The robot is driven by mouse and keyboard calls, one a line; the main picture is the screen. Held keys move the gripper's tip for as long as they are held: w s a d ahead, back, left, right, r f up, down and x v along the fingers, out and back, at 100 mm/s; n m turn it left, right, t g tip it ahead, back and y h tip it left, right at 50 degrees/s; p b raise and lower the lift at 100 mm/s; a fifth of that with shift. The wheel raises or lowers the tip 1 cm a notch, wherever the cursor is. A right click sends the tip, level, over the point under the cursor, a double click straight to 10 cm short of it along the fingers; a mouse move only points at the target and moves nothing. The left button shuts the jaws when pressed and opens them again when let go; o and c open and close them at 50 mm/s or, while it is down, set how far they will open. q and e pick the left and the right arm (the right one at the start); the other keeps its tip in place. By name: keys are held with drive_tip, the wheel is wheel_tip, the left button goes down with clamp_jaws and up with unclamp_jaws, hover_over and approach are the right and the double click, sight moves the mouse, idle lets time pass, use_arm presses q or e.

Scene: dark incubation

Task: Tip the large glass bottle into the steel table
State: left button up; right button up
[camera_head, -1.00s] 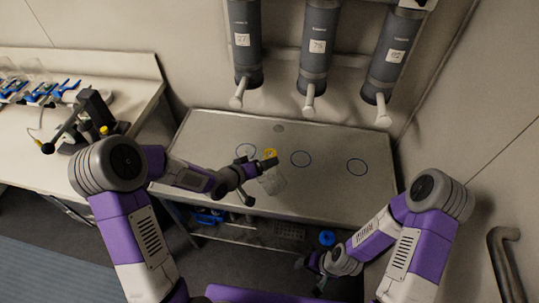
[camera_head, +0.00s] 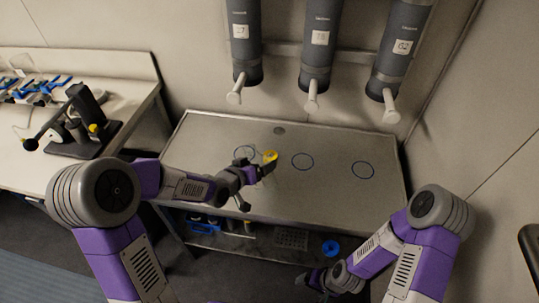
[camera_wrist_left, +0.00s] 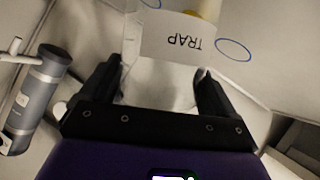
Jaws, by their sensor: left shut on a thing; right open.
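The large glass bottle (camera_wrist_left: 165,45) is clear, with a white label reading "TRAP" upside down in the left wrist view. A yellow part shows beyond the label, and a yellow cap (camera_head: 270,156) shows by my left gripper in the head view. My left gripper (camera_head: 257,187) is shut on the bottle, one finger on each side, above the steel table (camera_head: 320,200). The clear body is hard to make out in the head view, so I cannot tell its exact tilt. My right gripper (camera_head: 315,280) is open and empty, low in front of the table.
The table top has blue rings (camera_head: 363,170) and a small dark round drain (camera_head: 279,130). Grey numbered cylinders (camera_head: 317,45) with white spouts hang on the wall above. A lower shelf holds a blue-capped item (camera_head: 331,247) and a rack (camera_head: 291,239). A bench (camera_head: 35,165) stands left.

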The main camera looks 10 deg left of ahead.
use_arm(q)
drive_tip(key=shift+f, duration=0.1)
use_arm(e)
drive_tip(key=shift+f, duration=0.5)
use_arm(q)
drive_tip(key=m+b, duration=0.1)
drive_tip(key=b, duration=0.2)
drive_tip(key=w+a+m+t+y+b, duration=0.1)
drive_tip(key=b, duration=0.2)
drive_tip(key=shift+a+f, duration=0.25)
drive_tip(key=shift+f, duration=0.15)
drive_tip(key=shift+w+a+m+t+y+b, duration=0.15)
drive_tip(key=shift+a+m+t+y+b, duration=0.15)
drive_tip(key=shift+t+y, duration=0.1)
drive_tip(key=shift+r, duration=0.15)
use_arm(e)
wheel_tip(320, 180, down, 6)
